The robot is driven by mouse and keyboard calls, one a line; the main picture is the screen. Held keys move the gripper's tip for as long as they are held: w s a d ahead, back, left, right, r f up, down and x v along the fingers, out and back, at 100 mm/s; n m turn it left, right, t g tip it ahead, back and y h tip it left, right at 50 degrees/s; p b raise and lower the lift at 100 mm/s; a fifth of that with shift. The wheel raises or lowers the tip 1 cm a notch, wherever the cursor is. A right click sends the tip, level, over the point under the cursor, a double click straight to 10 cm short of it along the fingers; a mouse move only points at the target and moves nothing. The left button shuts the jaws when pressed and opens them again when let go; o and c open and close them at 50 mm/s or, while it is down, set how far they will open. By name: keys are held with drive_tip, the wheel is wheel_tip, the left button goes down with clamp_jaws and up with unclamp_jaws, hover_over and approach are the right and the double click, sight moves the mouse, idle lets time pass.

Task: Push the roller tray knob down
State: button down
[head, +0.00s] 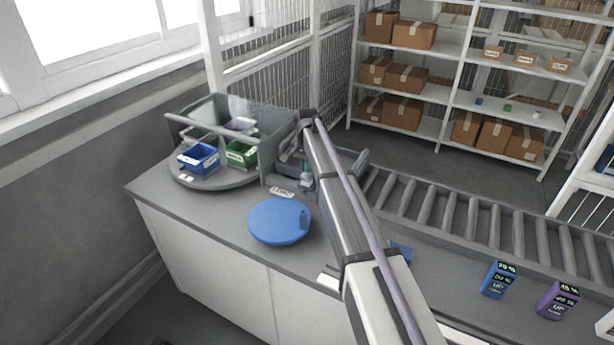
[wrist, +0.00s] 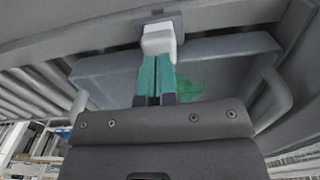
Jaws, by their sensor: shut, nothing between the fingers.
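My gripper (wrist: 157,62) is shut and empty, its two teal fingers side by side. In the wrist view its tips meet or overlap a pale block, apparently the knob (wrist: 158,38), on a dark grey mount. I cannot tell whether they touch. The grey roller tray (wrist: 225,62) lies behind the fingers, with a green patch on its floor. In the head view my gripper (head: 306,178) points down beside the tray (head: 352,166), at the near end of the rollers. My arm hides part of the tray, and I cannot make out the knob there.
A round turntable (head: 190,181) with dividers holds a blue bin (head: 198,158) and a green bin (head: 241,154) to the left. A blue disc (head: 280,221) lies on the counter. The roller conveyor (head: 470,215) runs right. Blue and purple devices (head: 498,280) stand at front right.

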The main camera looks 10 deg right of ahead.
drive_tip(key=shift+f+b, duration=1.35)
drive_tip(key=shift+f, duration=0.1)
drive_tip(key=shift+r, duration=0.1)
wheel_tip(320, 180, up, 9)
drive_tip(key=p, duration=0.9)
drive_tip(key=shift+r, duration=0.15)
drive_tip(key=s+f+n, duration=0.1)
drive_tip(key=s+n, duration=0.6)
drive_tip(key=s, duration=3.1)
drive_tip(key=shift+s+f+n+b, duration=0.2)
drive_tip(key=shift+n+b, duration=0.2)
drive_tip(key=shift+b, duration=0.05)
